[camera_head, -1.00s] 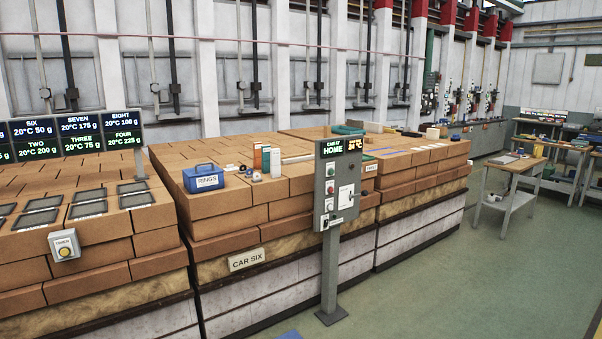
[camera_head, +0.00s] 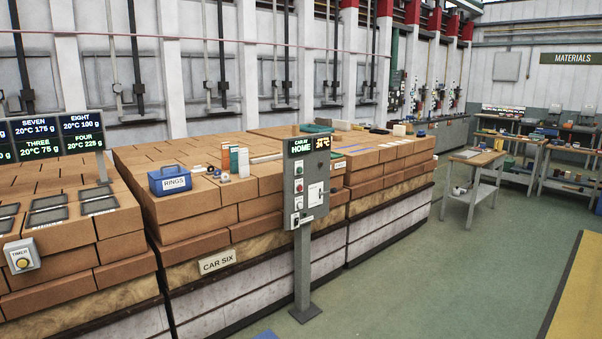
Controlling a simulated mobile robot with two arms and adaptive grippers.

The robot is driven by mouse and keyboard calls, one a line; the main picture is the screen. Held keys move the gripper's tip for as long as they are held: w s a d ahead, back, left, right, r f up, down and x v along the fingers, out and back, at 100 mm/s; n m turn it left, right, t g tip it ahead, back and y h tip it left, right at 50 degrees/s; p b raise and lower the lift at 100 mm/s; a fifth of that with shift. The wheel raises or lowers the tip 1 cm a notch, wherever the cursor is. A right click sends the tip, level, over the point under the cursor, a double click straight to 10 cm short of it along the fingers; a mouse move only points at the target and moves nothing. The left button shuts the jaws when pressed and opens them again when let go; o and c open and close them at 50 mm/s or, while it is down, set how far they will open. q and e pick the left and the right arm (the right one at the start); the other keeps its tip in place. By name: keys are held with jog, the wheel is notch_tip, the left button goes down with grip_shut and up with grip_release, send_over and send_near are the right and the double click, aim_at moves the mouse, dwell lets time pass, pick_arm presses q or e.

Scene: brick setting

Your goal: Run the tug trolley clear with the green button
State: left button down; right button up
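A grey control box (camera_head: 308,188) stands on a post in front of the brick-topped car labelled CAR SIX (camera_head: 217,261). Its display (camera_head: 309,145) reads "CAR AT HOME" with a number beside it. The box face carries several small controls in a column. A green button (camera_head: 299,170) shows near the top, with a red one (camera_head: 299,186) below it. A black switch is lower down. I cannot make out a tug trolley for certain. Neither of my grippers is in view.
A blue RINGS box (camera_head: 169,180) sits on the bricks. A yellow TIMER button (camera_head: 22,263) is at the left. A small wooden table (camera_head: 474,159) and loaded benches stand at the right. Green floor (camera_head: 420,270) is open right of the post, with a yellow strip (camera_head: 578,300) beyond.

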pick_arm(q)
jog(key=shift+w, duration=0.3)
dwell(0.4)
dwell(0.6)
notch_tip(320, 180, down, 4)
jog(key=b, duration=0.4)
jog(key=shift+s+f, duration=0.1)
